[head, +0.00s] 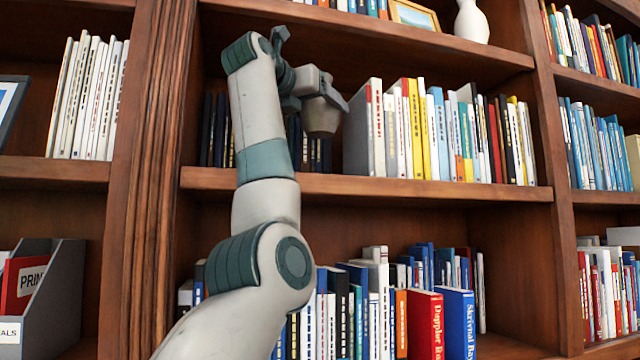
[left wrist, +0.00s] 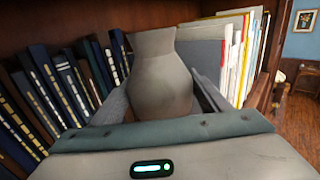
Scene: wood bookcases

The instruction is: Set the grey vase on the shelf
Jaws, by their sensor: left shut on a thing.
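The grey vase (left wrist: 160,75) fills the middle of the left wrist view, with its narrow neck and flared rim pointing up. My left gripper (head: 325,96) is shut on it, one finger on each side of the body. In the head view the vase (head: 320,119) shows below the gripper, partly hidden by it. It is in the gap between dark books and pale books, over the middle shelf (head: 400,190). My right gripper is not in view.
Dark books (left wrist: 60,85) stand left of the vase. A grey book (head: 359,135) and several pale and yellow books stand close on its right. The upper shelf (head: 400,38) runs above my left arm. A white vase (head: 471,22) stands up there.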

